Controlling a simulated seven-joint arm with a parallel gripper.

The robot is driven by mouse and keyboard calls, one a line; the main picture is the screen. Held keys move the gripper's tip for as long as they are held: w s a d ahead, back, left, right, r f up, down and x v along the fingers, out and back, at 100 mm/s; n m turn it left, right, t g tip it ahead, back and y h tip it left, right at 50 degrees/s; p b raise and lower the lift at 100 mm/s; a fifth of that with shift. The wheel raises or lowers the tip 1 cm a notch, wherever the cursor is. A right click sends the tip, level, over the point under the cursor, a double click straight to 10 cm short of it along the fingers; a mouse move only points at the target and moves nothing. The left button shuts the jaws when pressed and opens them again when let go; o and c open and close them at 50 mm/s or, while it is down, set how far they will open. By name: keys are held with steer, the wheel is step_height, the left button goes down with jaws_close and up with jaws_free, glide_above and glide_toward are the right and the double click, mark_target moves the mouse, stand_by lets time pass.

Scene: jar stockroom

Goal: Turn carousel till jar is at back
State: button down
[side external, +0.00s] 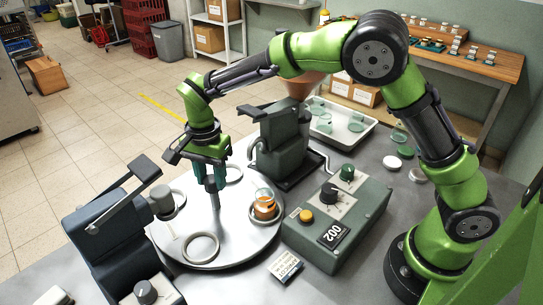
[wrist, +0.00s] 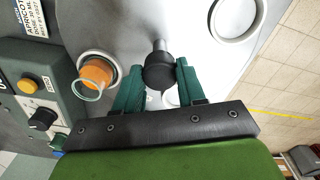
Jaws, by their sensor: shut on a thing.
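The round grey carousel (side external: 235,246) lies on the bench and fills much of the wrist view (wrist: 128,22). A glass jar with orange contents (side external: 264,206) stands in a ring seat at the carousel's right side, beside the control box; it also shows in the wrist view (wrist: 95,74). My gripper (side external: 214,187) points down over the carousel's middle. In the wrist view its green fingers (wrist: 158,80) are shut on the black centre knob (wrist: 158,69), one on each side. The knob is mostly hidden by the fingers in the side view.
A green control box (side external: 338,218) stands right of the carousel. A dark machine (side external: 115,240) is at front left and another (side external: 285,140) behind the carousel. Empty ring seats (side external: 201,248) are on the disc. A white tray (side external: 345,130) lies at the back right.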

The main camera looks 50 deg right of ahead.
steer(key=shift+r+m, duration=0.15)
steer(key=shift+m, duration=3.25)
steer(key=c, duration=0.7)
jaws_free()
steer(key=shift+o, duration=0.2)
step_height(320, 180, up, 17)
